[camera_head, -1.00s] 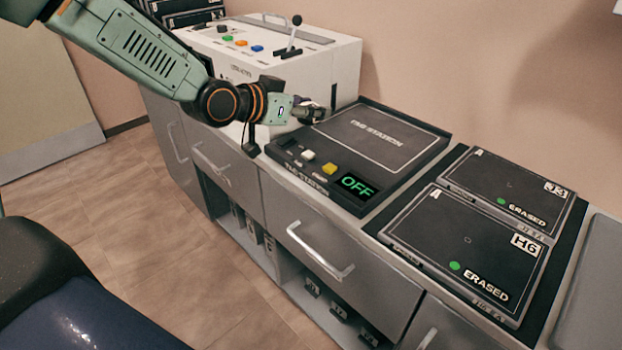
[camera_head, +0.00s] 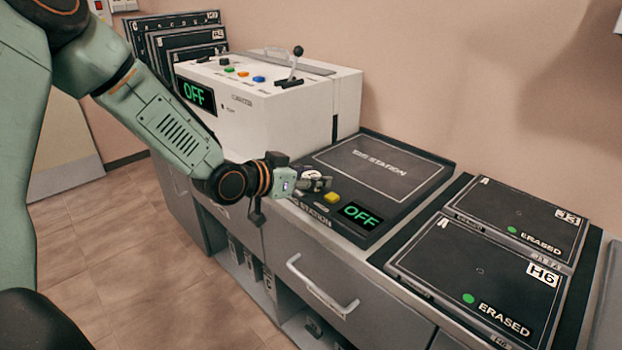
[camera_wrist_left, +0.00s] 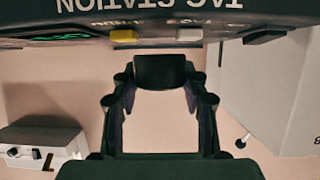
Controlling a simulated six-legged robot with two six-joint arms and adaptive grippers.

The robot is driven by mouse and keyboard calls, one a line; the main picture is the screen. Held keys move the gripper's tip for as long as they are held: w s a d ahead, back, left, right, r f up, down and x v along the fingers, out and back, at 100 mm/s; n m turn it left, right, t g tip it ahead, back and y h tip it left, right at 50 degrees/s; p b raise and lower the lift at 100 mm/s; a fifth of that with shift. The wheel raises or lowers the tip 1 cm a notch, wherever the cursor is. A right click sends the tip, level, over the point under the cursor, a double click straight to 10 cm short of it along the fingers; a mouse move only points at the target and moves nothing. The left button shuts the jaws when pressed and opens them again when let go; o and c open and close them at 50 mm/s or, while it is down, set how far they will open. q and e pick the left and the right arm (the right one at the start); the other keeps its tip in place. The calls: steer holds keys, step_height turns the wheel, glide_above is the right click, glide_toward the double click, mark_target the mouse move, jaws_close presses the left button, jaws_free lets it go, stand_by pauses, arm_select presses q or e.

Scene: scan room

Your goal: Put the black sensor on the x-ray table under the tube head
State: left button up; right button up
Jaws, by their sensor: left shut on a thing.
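My left gripper (camera_head: 322,182) is over the front left of the black tag station (camera_head: 440,165). It covers part of the row of keys beside the yellow key (camera_head: 332,197). In the left wrist view, its two fingers (camera_wrist_left: 160,85) are closed on a small dark block (camera_wrist_left: 160,72); I cannot tell whether this is the black sensor. The x-ray table and the tube head are not in view. My right gripper is not in view.
A white machine (camera_head: 260,110) with a lever and a green OFF display stands left of the station. Black panels (camera_head: 175,45) stand upright behind it. Below are drawers with a handle (camera_head: 322,290). The floor (camera_head: 130,260) at the left is clear.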

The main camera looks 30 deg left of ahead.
arm_select(q)
steer(key=shift+s+d+f, duration=0.1)
steer(key=shift+s+f, duration=0.05)
steer(key=shift+f+b, duration=0.35)
steer(key=shift+f, duration=0.1)
steer(key=o, duration=1.1)
steer(key=shift+r, duration=0.15)
steer(key=shift+o, duration=1.1)
steer(key=shift+r, duration=0.3)
steer(key=r+p+v, duration=0.1)
steer(key=p+v, duration=0.3)
steer(key=v, duration=0.1)
steer(key=p, duration=0.9)
glide_toward(314, 174)
steer(key=v, duration=0.3)
steer(key=shift+s+f, duration=0.1)
steer(key=shift+f, duration=0.05)
